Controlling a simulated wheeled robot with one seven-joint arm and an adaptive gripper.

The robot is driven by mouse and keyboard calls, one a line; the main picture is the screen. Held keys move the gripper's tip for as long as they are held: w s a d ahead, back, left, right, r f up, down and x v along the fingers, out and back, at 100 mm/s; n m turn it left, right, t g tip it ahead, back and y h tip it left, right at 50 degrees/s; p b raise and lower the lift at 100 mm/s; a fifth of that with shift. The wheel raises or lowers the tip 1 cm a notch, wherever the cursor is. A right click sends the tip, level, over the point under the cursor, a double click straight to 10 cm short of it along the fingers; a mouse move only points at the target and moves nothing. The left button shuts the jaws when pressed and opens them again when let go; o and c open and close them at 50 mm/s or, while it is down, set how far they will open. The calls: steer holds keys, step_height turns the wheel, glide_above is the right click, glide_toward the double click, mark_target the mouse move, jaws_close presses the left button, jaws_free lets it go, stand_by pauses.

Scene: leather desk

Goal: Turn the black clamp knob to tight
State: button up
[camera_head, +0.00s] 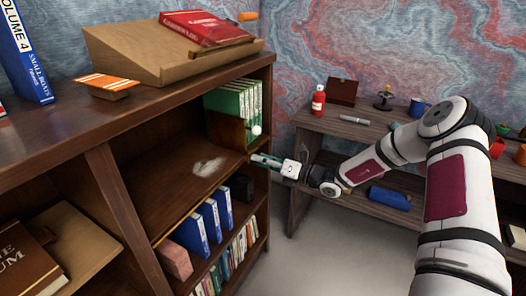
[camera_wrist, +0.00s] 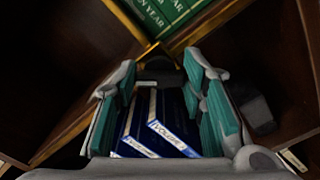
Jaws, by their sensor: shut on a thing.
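The black clamp knob (camera_wrist: 159,69) shows in the wrist view as a dark, blurred shape between my fingertips, just below a brass-coloured edge (camera_wrist: 150,49). My gripper (camera_wrist: 160,78) is shut on it, with one teal-padded finger on each side. In the head view my gripper (camera_head: 257,158) reaches into the right end of the bookcase, below the green books (camera_head: 232,103). The knob cannot be made out there. Its turn position is too dark to read.
Blue volumes (camera_head: 210,220) and a black box (camera_head: 241,187) stand below; blue volumes also show between my fingers (camera_wrist: 172,130). A side desk (camera_head: 345,127) stands at right.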

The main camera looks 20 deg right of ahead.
steer(key=shift+d+f+m+p, duration=0.1)
steer(key=shift+m+p, duration=1.05)
steer(key=shift+m, duration=1.3)
steer(key=shift+f+m+p, duration=0.1)
steer(key=shift+m+p, duration=1)
steer(key=shift+m, duration=1.35)
steer(key=o, duration=1.2)
steer(key=shift+c, duration=0.2)
steer(key=v, duration=1.2)
